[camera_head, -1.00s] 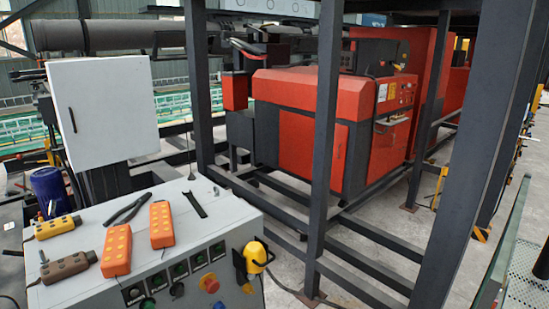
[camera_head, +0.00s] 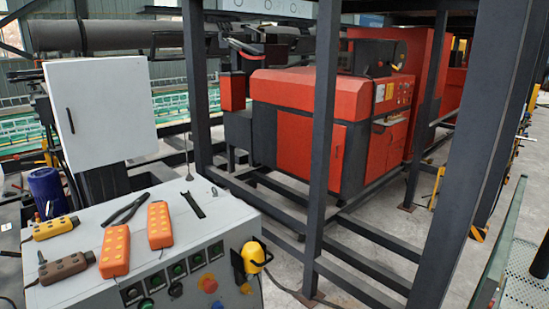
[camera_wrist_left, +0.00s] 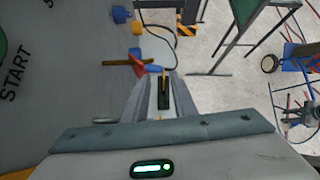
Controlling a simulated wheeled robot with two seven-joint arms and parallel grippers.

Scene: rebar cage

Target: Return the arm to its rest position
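My left gripper (camera_wrist_left: 164,90) shows in the left wrist view, pointing down over the floor. Its two grey fingers stand apart with a gap between them. A narrow dark strip and a small yellow bit show in the gap; I cannot tell what they are. I see nothing clearly held. Neither gripper nor arm shows in the head view, so my right gripper is out of sight.
A grey control desk (camera_head: 100,238) at lower left carries orange remotes (camera_head: 115,250), pliers (camera_head: 126,210) and a yellow remote (camera_head: 56,228). A white cabinet (camera_head: 100,110) stands behind. Dark steel posts (camera_head: 322,130) rise before a red machine (camera_head: 300,130). A blue trolley (camera_wrist_left: 300,58) is at right in the wrist view.

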